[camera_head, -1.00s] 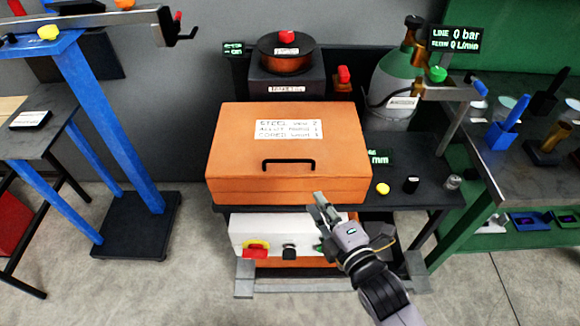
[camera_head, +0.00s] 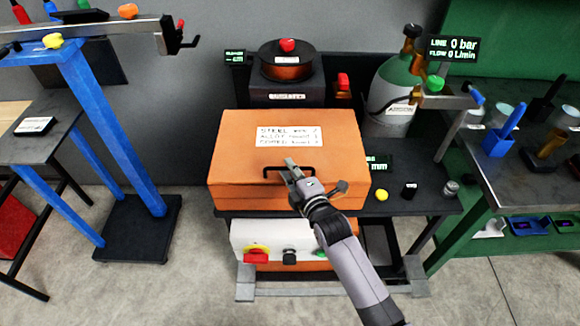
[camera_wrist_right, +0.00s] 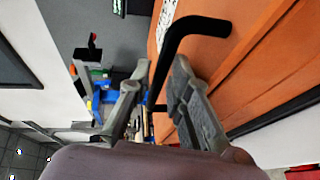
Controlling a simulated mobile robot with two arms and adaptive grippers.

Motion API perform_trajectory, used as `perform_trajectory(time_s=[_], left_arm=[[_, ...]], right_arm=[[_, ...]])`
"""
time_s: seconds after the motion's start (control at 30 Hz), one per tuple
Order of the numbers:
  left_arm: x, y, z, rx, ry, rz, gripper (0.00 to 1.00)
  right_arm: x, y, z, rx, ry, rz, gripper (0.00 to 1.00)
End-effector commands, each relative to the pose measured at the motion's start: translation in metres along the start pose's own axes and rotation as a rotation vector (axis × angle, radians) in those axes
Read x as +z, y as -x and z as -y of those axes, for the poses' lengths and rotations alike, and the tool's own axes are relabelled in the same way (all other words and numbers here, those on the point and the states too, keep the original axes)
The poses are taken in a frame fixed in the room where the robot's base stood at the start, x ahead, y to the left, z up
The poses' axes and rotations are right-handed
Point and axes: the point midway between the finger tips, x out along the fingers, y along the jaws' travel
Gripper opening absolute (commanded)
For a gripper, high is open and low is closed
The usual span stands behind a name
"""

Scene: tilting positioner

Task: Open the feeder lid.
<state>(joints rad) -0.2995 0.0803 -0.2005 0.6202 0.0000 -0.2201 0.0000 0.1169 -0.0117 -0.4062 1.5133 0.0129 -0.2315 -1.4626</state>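The feeder is an orange box with a closed lid (camera_head: 235,135) bearing a white label. A black bar handle (camera_head: 268,172) sits on the lid's front part. My right gripper (camera_head: 290,168) is at the handle and hides part of it. In the right wrist view the right gripper (camera_wrist_right: 150,95) has its two fingers apart, and the black handle (camera_wrist_right: 178,40) runs down into the gap between them. I cannot tell whether either finger touches the bar. The orange lid also shows in the right wrist view (camera_wrist_right: 250,50). My left gripper is not in view.
A wire spool (camera_head: 287,62) stands behind the feeder, with a gas cylinder (camera_head: 393,95) at the right. A yellow knob (camera_head: 381,195) and a black knob (camera_head: 409,190) are right of the box. A blue stand (camera_head: 115,140) is at the left.

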Motion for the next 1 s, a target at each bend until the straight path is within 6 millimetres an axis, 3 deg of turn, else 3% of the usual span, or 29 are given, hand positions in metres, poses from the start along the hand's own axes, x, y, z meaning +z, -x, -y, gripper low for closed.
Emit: perform_trajectory(time_s=[0.37, 0.67, 1.0], left_arm=[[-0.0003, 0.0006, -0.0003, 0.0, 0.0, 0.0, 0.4], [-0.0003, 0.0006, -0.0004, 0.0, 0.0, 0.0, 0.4], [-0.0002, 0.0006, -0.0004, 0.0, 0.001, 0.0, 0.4]], right_arm=[[-0.0001, -0.0076, 0.0001, 0.0, 0.0, 0.0, 0.18], [0.0, -0.0074, 0.0001, 0.0, 0.0, 0.0, 0.0], [0.0, -0.0072, 0.0004, -0.001, -0.001, 0.0, 0.0]])
